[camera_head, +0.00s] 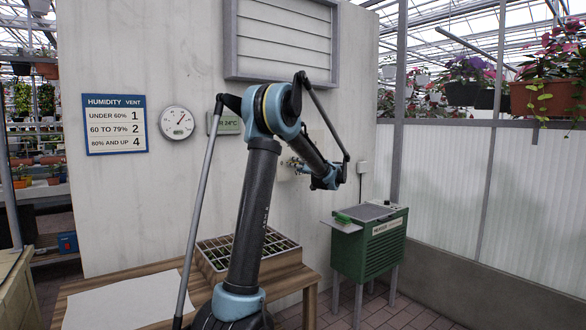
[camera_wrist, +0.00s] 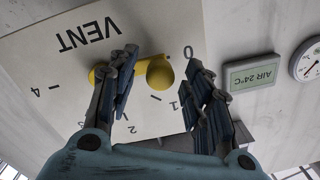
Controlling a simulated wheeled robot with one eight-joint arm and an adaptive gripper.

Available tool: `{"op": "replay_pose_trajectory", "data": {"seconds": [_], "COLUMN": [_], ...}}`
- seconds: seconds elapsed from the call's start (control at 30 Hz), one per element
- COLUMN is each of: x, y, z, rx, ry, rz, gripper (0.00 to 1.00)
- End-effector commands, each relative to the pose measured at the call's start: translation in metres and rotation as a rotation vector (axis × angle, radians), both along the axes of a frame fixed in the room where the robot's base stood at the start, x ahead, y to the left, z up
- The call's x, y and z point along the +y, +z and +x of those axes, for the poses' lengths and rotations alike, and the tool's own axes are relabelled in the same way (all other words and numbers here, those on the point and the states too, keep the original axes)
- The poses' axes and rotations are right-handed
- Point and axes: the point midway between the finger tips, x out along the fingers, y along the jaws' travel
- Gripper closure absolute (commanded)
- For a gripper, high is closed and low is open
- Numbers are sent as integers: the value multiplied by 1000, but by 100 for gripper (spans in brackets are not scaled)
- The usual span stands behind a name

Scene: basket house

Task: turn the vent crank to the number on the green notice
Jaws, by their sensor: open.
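The white vent panel (camera_wrist: 75,60) fills much of the wrist view, upside down, with 0, 1, 2 and 4 around its dial. The yellow crank has a hub (camera_wrist: 97,75) and a round knob (camera_wrist: 160,76). The knob is between the fingers of my open gripper (camera_wrist: 161,60), on the 0 and 1 side; its exact setting cannot be told. Contact is unclear. In the head view my gripper (camera_head: 291,163) is at the wall, and my arm hides most of the panel. A blue-headed humidity notice (camera_head: 115,125) pairs under 60% with 1, 60 to 79% with 2, 80% up with 4.
A round gauge (camera_head: 177,122) hangs beside the notice; its reading is too small to tell. A greenish air display (camera_wrist: 251,75) reads 24°C. A green cabinet (camera_head: 370,245) stands right of my arm. A wooden table (camera_head: 140,270) holds a gridded tray (camera_head: 208,262) below.

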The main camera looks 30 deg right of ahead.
Motion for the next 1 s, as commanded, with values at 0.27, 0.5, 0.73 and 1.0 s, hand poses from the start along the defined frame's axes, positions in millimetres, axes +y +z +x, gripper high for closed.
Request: {"op": "replay_pose_trajectory", "data": {"seconds": [0.27,0.5,0.73,1.0], "x": [3,3,3,5], "y": [0,0,0,0], "z": [21,23,23,24], "rx": [0,0,0,0], "ry": [1,0,0,3], "rz": [0,0,0,5], "gripper": [55,55,93,100]}}
